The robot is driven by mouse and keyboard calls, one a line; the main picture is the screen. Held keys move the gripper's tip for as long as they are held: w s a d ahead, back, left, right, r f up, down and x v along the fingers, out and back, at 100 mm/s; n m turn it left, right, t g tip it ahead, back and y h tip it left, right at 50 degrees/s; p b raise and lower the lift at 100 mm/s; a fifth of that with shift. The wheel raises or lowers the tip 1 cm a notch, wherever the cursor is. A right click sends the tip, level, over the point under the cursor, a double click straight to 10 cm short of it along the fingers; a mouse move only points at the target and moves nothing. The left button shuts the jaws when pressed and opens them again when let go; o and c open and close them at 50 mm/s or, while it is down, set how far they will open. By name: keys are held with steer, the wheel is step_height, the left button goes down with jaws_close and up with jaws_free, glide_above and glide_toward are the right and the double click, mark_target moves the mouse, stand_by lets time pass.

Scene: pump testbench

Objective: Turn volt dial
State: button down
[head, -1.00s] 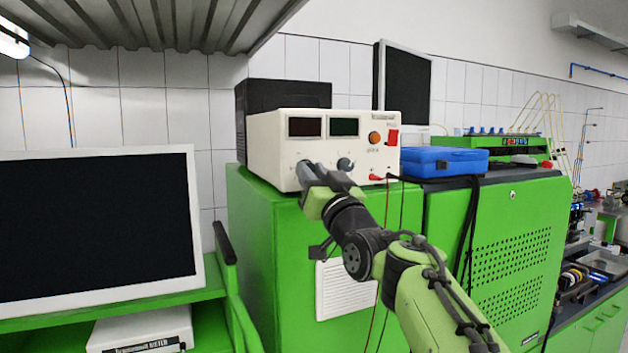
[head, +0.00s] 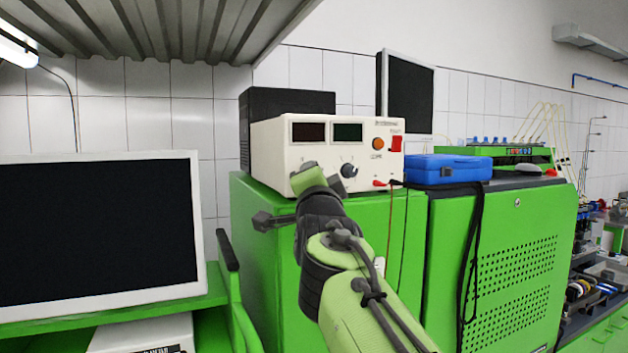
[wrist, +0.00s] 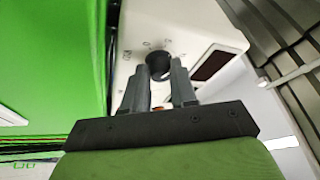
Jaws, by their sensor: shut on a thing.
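The cream power supply (head: 272,148) stands on a green cabinet, with two dark displays at the top of its front. A dark round dial (wrist: 158,63) on its lower left front shows between my fingertips in the wrist view. My gripper (wrist: 159,68) is shut on this dial, one finger on each side. In the head view my gripper (head: 312,170) covers that dial. A second black dial (head: 349,170) sits to the right of it, clear of my gripper. The dial labels are too small to read, so I cannot tell which one says volt.
An orange knob (head: 378,144), a red switch (head: 396,144) and plugged leads are on the panel's right. A blue case (head: 448,169) lies right of the supply. A monitor (head: 98,225) stands at the left. A ribbed metal shelf (head: 150,30) overhangs above.

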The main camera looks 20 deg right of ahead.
steer(key=shift+d+r+m+g+y+p, duration=0.2)
steer(key=shift+m+g+y+p, duration=1.15)
steer(key=shift+m, duration=2.6)
steer(key=shift+d+r+m+g+y+p, duration=0.2)
steer(key=shift+m+g+y+p, duration=0.6)
steer(key=shift+m+y+p, duration=2.1)
steer(key=shift+d+r+m+g+h+p, duration=0.2)
steer(key=shift+m+g+p, duration=0.8)
steer(key=shift+m, duration=4.05)
steer(key=shift+a, duration=0.15)
steer(key=c, duration=0.9)
jaws_free()
steer(key=shift+r, duration=0.1)
